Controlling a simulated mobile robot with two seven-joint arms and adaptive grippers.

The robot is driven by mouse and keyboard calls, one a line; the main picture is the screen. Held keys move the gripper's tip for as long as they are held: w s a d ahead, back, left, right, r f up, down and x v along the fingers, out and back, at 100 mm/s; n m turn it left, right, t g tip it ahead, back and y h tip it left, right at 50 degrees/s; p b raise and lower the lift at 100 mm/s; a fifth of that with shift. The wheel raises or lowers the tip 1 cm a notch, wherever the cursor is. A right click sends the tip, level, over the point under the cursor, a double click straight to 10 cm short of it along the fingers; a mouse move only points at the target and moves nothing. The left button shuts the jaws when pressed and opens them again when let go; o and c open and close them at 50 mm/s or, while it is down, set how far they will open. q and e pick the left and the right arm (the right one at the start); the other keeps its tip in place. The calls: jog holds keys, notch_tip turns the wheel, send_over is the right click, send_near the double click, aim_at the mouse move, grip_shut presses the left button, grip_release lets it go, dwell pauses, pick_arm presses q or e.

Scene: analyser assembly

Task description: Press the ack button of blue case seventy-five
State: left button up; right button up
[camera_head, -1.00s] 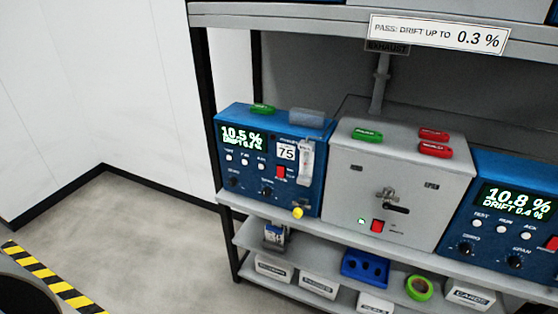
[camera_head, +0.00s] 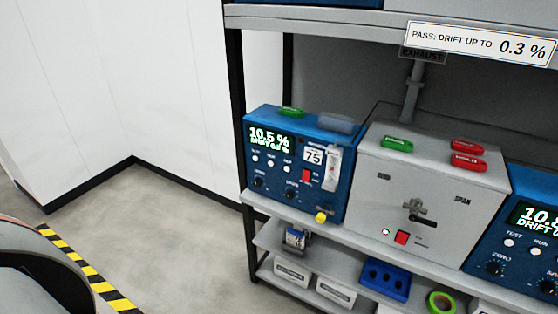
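The blue case seventy-five (camera_head: 335,202) stands at the left end of the rack's middle shelf, with a "75" label (camera_head: 313,156) on its front. Its green display (camera_head: 270,138) reads 10.5 % with a drift line below, seemingly 0.3 %. Under the display is a row of three white buttons; the rightmost, likely the ack button (camera_head: 287,169), has a label too small to read surely. A red switch (camera_head: 306,175), black knobs and a yellow knob (camera_head: 321,217) are also on the case. Neither of my grippers is in view.
A grey box (camera_head: 440,185) with a black handle stands right of the case, then another blue case (camera_head: 525,245). A sign above reads "PASS: DRIFT UP TO 0.3 %". Bins and green tape (camera_head: 440,302) sit below. Floor at left is clear beyond yellow-black striping (camera_head: 85,266).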

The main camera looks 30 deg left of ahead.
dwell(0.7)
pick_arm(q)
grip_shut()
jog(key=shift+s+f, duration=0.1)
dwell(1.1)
